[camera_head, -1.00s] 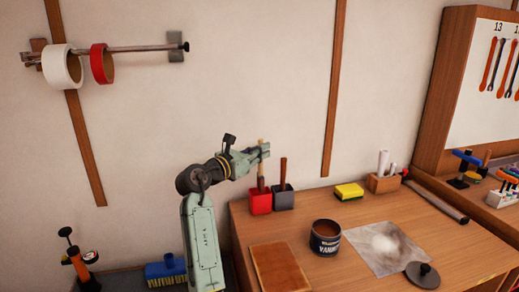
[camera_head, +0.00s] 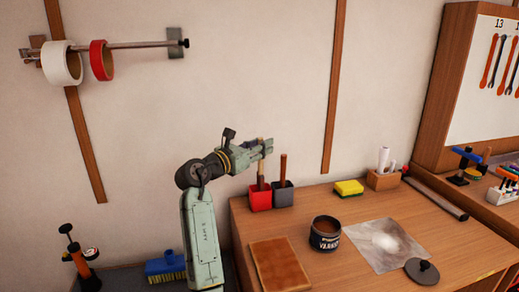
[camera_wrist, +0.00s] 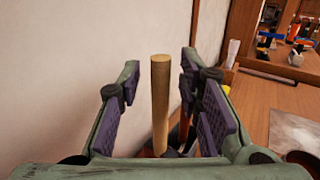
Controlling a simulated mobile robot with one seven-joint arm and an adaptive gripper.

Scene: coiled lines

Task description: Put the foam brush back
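A light wooden handle (camera_head: 260,173), which I take for the foam brush, stands upright in the red cup (camera_head: 260,200) at the back left of the bench. Its head is hidden in the cup. My gripper (camera_head: 266,147) is at the handle's upper end. In the wrist view the handle (camera_wrist: 160,100) stands between my two purple-padded fingers, with a gap on both sides. My gripper is open. The grey cup (camera_head: 283,196) beside the red one holds a darker reddish-brown handle (camera_head: 283,167).
A varnish can (camera_head: 325,236), a brown board (camera_head: 280,266), a stained sheet (camera_head: 385,245) and a dark lid (camera_head: 422,271) lie in front.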

